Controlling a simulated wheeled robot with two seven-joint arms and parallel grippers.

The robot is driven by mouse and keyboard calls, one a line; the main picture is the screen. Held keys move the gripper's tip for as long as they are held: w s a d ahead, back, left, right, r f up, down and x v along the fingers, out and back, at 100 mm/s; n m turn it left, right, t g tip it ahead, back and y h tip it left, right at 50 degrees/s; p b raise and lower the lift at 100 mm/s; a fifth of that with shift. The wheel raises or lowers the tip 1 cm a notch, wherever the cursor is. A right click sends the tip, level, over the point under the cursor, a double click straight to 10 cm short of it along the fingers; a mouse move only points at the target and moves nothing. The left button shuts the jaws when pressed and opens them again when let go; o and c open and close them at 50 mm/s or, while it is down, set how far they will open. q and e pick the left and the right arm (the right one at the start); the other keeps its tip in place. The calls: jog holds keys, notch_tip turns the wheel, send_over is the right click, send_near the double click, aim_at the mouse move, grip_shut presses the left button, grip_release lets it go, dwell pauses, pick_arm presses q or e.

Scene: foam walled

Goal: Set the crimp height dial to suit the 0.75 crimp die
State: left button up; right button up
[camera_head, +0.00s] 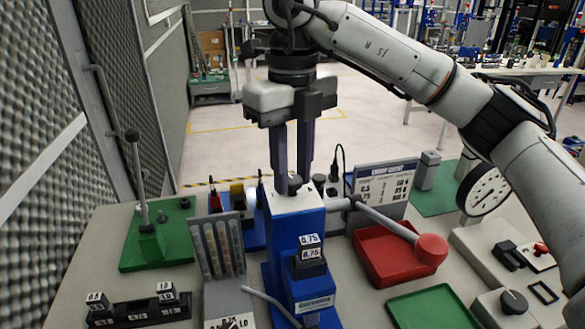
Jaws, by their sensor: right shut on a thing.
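A blue crimp press (284,232) stands in the middle of the table with a white top plate. A small dark knob (294,183), which looks like the crimp height dial, sits on that top. My right gripper (291,176) points straight down over the press, with its two long fingers shut on the dial. The dial's marks and setting cannot be read. A dark die block labelled 0.75 (310,248) is seated in the press front. A crimp chart (384,181) stands behind to the right; its rows are too small to read surely. My left gripper is out of view.
A lever with a red knob (431,248) reaches right over a red tray (369,262). A die rack (138,311) lies front left. A green base with an upright lever (148,238) stands left. A round gauge (484,190) and black dial (513,302) are right.

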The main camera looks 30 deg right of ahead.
aim_at(292, 179)
jog(key=shift+m, duration=1.1)
jog(key=o, duration=1.1)
jog(key=shift+r, duration=0.1)
notch_tip(292, 179, up, 10)
jog(key=shift+r, duration=0.1)
